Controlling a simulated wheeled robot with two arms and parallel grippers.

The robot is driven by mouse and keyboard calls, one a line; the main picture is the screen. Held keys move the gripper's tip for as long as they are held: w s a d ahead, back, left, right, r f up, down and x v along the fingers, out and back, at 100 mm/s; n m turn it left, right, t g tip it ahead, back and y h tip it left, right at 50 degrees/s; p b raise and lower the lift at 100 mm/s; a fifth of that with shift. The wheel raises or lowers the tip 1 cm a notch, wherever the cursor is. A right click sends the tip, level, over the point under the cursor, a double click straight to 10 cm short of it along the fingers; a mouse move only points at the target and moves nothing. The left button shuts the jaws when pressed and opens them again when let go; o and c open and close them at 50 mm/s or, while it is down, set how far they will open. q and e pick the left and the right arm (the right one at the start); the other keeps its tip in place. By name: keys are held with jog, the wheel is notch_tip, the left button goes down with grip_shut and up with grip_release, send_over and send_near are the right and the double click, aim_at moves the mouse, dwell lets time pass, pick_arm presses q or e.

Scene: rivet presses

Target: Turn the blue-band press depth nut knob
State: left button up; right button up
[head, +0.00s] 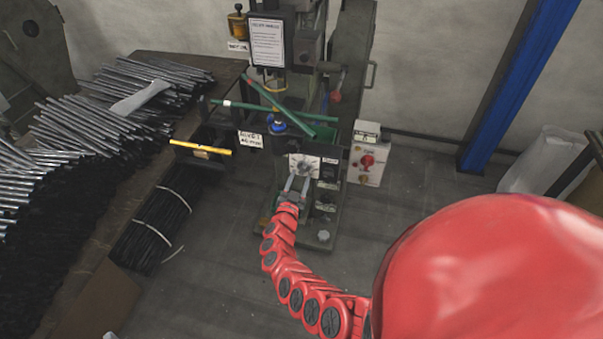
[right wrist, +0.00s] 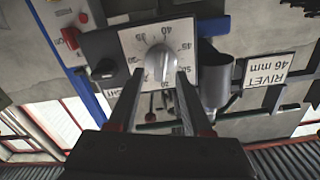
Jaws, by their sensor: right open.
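The press (head: 300,60) stands against the wall in the middle of the head view, with a blue part (head: 278,127) above its front panel. The grey depth nut knob (right wrist: 160,62) sits on a white dial plate (right wrist: 130,42) with numbers, upside down in the right wrist view. The plate also shows in the head view (head: 314,161). My right gripper (right wrist: 160,75) is open, with its two fingertips just in front of the dial, one on each side of the knob. I cannot tell whether they touch it. My left gripper is not in view.
A black switch (right wrist: 104,68) and a metal cup (right wrist: 215,75) flank the dial closely. A "RIVET 46 mm" sign (right wrist: 268,68) is beside the cup. Green bars (head: 262,113) cross the press front. A grey control box (head: 368,160) stands right. Metal rods (head: 110,95) fill the left table.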

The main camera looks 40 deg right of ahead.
aim_at(303, 170)
jog(key=shift+x, duration=1.4)
grip_shut()
jog(key=shift+b, duration=0.3)
